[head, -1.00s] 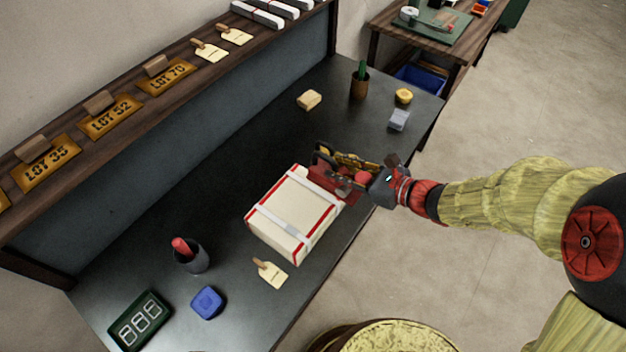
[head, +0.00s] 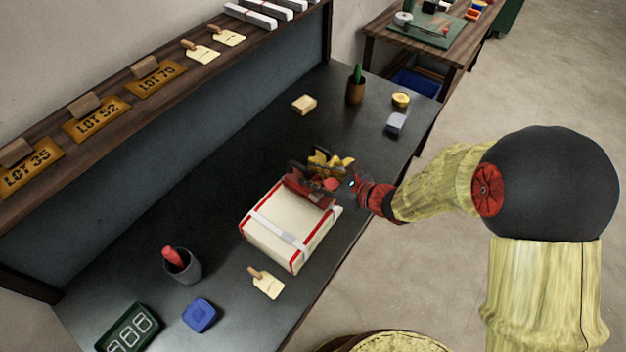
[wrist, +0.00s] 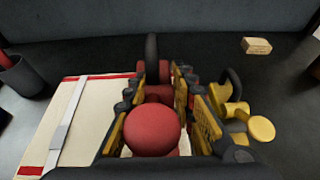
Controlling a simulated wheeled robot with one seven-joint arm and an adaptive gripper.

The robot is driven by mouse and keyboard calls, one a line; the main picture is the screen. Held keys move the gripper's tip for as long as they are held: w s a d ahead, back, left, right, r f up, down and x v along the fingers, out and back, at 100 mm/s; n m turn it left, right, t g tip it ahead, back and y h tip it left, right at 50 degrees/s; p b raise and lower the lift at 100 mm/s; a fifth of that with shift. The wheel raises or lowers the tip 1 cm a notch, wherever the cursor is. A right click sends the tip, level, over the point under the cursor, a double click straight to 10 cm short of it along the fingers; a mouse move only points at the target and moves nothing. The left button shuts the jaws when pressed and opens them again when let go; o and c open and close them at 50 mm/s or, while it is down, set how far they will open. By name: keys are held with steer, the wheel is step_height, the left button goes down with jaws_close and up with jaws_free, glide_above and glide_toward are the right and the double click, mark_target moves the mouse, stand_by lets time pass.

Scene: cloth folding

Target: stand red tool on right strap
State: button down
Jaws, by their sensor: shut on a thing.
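The cream bundle (head: 286,232) with red edges lies on the dark bench. Its left strap (head: 278,230) is in plain view, and shows in the wrist view too (wrist: 66,122). The right strap is mostly hidden behind my gripper and the tool. My gripper (head: 324,168) is shut on the red tool (head: 308,190), at the bundle's far right end. In the wrist view the tool's round red knob (wrist: 152,130) sits between the yellow-and-black fingers. I cannot tell whether the tool's base touches the strap.
A grey cup with a red item (head: 181,265), a blue block (head: 200,315), a tag (head: 266,284) and a display (head: 128,328) lie left and near. A tan block (head: 304,104), plant pot (head: 355,90), yellow item (head: 401,100) and grey block (head: 396,123) stand beyond.

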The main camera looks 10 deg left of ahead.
steer(key=shift+f, duration=0.25)
steer(key=shift+f, duration=0.1)
steer(key=c, duration=1.5)
jaws_free()
steer(key=shift+f, duration=0.1)
